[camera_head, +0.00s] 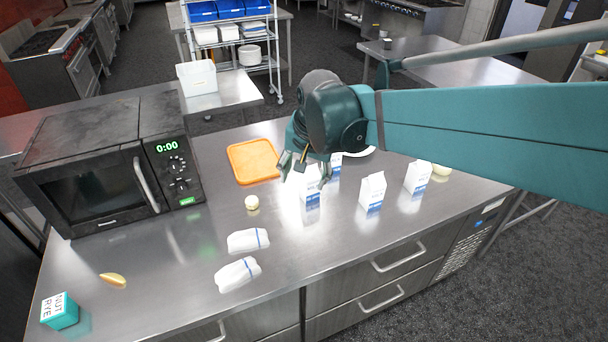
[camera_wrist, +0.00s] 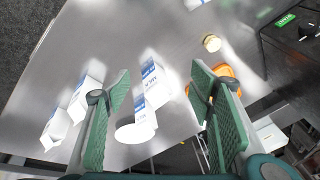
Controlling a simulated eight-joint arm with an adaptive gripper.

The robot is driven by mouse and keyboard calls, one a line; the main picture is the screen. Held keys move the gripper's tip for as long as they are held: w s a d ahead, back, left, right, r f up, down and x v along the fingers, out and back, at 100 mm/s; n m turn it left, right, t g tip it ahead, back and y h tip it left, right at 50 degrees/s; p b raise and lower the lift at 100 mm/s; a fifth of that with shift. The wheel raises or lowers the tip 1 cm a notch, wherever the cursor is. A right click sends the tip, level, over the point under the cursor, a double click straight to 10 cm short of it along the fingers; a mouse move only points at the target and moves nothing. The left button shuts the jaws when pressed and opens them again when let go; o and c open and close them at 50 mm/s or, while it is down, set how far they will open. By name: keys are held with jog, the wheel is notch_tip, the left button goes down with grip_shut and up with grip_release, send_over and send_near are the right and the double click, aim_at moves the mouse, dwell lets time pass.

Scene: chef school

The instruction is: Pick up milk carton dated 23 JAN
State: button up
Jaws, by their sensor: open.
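Several white milk cartons with blue bands stand on the steel counter. In the head view, one carton (camera_head: 311,190) stands just below my gripper (camera_head: 304,172), a second (camera_head: 372,191) and a third (camera_head: 417,178) stand to the right, and another (camera_head: 336,160) is mostly hidden behind my gripper. In the wrist view, my gripper (camera_wrist: 160,82) has its two green fingers spread apart and empty. A carton (camera_wrist: 153,78) shows between them. The printed dates are too small to read.
An orange board (camera_head: 253,161) lies left of my gripper and a small round item (camera_head: 252,202) is near it. A microwave (camera_head: 100,165) fills the left. A white plate (camera_head: 362,152) sits behind the cartons.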

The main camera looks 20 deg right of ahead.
jog(key=w+d+m+g+p, duration=0.1)
jog(key=w+d+m+p, duration=0.25)
jog(key=w, duration=0.25)
jog(key=m+g+p, duration=0.2)
jog(key=m+p, duration=0.1)
jog(key=p, duration=0.2)
send_over(310, 167)
jog(key=s+a, duration=0.2)
jog(key=f, duration=0.3)
jog(key=shift+d, duration=0.2)
jog(key=w+d+f+m+p, duration=0.1)
jog(key=w+f+m+p, duration=0.1)
jog(key=shift+w+d+f+g+p, duration=0.15)
jog(key=shift+d+f+g+p, duration=0.15)
jog(key=shift+d+g+p, duration=0.1)
jog(key=shift+m, duration=0.25)
notch_tip(310, 167, down, 4)
jog(key=shift+f, duration=0.75)
jog(key=shift+f, duration=1.3)
jog(key=shift+a+f, duration=0.1)
jog(key=shift+f, duration=2.5)
